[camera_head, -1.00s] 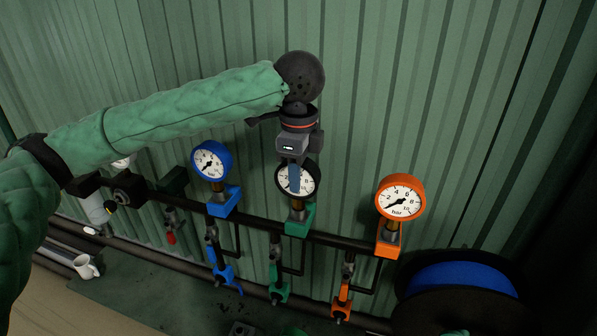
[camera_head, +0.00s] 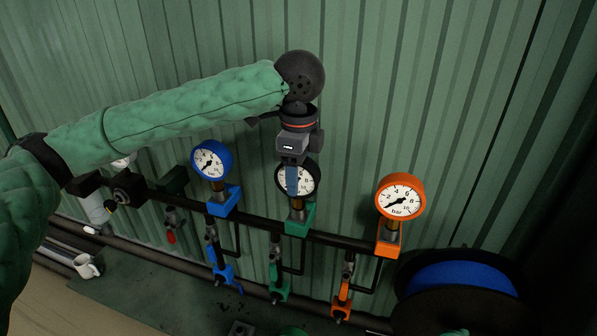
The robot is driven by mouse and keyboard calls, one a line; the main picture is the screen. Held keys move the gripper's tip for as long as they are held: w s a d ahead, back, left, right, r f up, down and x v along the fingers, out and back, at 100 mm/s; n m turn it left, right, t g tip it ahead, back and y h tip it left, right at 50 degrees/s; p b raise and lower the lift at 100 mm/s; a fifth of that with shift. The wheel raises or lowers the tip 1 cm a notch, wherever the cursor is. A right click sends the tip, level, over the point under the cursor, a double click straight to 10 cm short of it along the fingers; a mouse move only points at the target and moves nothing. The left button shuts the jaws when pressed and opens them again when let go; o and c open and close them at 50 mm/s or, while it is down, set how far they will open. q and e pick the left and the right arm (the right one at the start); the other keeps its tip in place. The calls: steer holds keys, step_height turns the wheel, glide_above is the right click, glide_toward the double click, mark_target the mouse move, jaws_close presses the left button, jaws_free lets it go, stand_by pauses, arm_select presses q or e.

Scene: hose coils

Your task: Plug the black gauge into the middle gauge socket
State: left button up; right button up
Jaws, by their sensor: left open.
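The black gauge (camera_head: 309,180) stands upright on the green middle socket (camera_head: 300,218), its brass stem reaching down into the socket block. How deep the stem sits I cannot tell. My left gripper (camera_head: 293,181) comes down from above, its fingers in front of the gauge's dial and covering part of it. It is open, and the far finger is hidden. The blue gauge (camera_head: 212,160) stands in the blue socket (camera_head: 226,201) to the left. The orange gauge (camera_head: 401,197) stands in the orange socket (camera_head: 389,243) to the right. My right gripper is out of view.
A dark pipe (camera_head: 335,239) carries the sockets along the green corrugated wall (camera_head: 420,90). Blue, green and orange valves (camera_head: 342,300) hang below. A blue hose coil (camera_head: 460,277) is at lower right.

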arm_select(q)
steer(key=shift+r, duration=1.1)
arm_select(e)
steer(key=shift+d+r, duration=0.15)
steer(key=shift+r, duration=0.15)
arm_select(q)
steer(key=shift+r, duration=1.15)
steer(key=shift+r+b, duration=0.3)
steer(key=shift+r, duration=0.25)
step_height(320, 180, up, 6)
steer(key=b, duration=0.2)
steer(key=shift+f+b, duration=0.1)
steer(key=shift+b, duration=0.25)
steer(key=shift+r, duration=0.45)
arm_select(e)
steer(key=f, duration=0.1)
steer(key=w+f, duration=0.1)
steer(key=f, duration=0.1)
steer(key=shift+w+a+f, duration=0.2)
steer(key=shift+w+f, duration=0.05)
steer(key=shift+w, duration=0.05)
